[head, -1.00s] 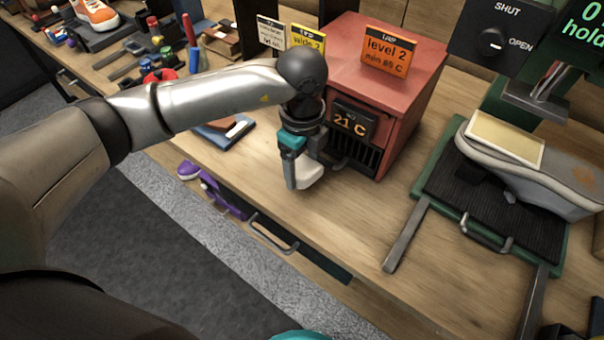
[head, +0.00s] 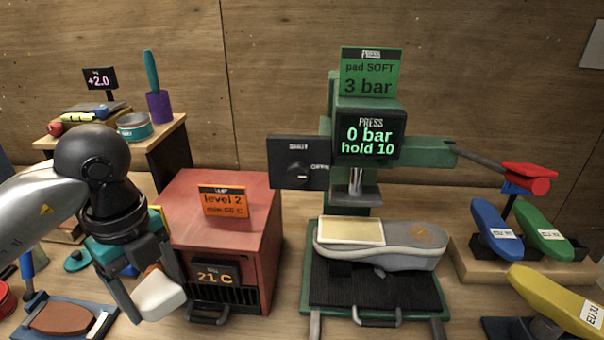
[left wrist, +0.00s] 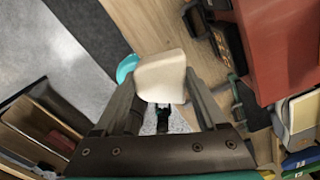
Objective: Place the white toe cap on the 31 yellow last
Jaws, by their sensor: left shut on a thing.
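The white toe cap (head: 158,296) is held between the fingers of my left gripper (head: 152,290), in front of the red heater box in the head view. It also shows between the fingertips in the left wrist view (left wrist: 161,77). The yellow last (head: 562,297), marked EU 31 with its label partly cut off by the picture edge, lies at the lower right of the head view on a dark stand. The cap and the yellow last are far apart, with the press between them. My right gripper is not in view.
The red heater (head: 225,220) reads 21 C. The green press (head: 356,185) holds a grey sole (head: 410,257) with a pale pad on its black plate. A blue last (head: 492,229) and a green last (head: 540,228) stand on a wooden rack behind the yellow one.

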